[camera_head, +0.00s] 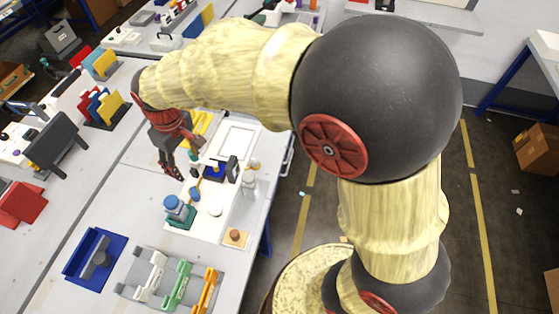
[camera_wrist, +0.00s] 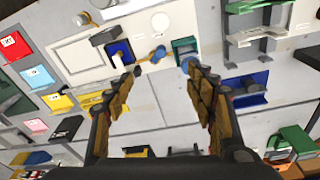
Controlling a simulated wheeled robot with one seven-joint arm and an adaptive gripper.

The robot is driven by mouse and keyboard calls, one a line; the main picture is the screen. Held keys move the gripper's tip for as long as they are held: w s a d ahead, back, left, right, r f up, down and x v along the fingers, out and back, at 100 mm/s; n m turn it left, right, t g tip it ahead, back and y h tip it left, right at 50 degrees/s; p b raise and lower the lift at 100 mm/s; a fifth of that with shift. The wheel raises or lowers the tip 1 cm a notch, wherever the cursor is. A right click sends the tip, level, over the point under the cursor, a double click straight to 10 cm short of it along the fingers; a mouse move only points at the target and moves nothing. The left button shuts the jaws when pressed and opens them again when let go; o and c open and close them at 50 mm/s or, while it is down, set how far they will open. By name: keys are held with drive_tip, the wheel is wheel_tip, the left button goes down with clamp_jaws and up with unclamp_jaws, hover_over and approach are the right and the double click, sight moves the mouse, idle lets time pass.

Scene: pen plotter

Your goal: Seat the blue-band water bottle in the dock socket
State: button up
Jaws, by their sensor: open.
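A bottle with a blue top (camera_head: 171,201) stands at the dark green dock (camera_head: 187,222) on the near left part of the white board. I cannot tell whether it is in the socket or just beside it. In the wrist view the teal dock (camera_wrist: 184,46) lies beyond my right fingertip, with a blue round part (camera_wrist: 188,62) at its near edge, partly covered by the finger. My gripper (camera_head: 184,161) is open and empty, above the bench behind the bottle. In the wrist view its two fingers (camera_wrist: 162,70) are spread wide with nothing between them.
A pale bottle (camera_head: 249,186) stands on the right of the board. A blue holder (camera_head: 213,171) and a blue-headed tool (camera_head: 195,193) lie between. A blue tray (camera_head: 93,258) and a rack with coloured holders (camera_head: 170,282) are at the front. Bare bench lies left of the dock.

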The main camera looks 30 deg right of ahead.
drive_tip(key=s+d+r+m+t, duration=0.1)
drive_tip(key=s+d+r+m, duration=0.1)
drive_tip(key=s+d+r, duration=0.3)
drive_tip(key=s+d+r+m+t, duration=0.1)
drive_tip(key=s+d+r+m, duration=0.15)
drive_tip(key=d+r, duration=0.4)
drive_tip(key=s+d+m+t, duration=0.2)
drive_tip(key=s+d+m, duration=0.1)
drive_tip(key=s+d, duration=0.6)
drive_tip(key=s, duration=0.3)
drive_tip(key=shift+s+d+f+h, duration=0.15)
drive_tip(key=shift+s+d+h, duration=0.1)
drive_tip(key=shift+d+h, duration=0.05)
wheel_tip(320, 180, down, 2)
drive_tip(key=shift+f+b, duration=0.1)
drive_tip(key=shift+b, duration=1.05)
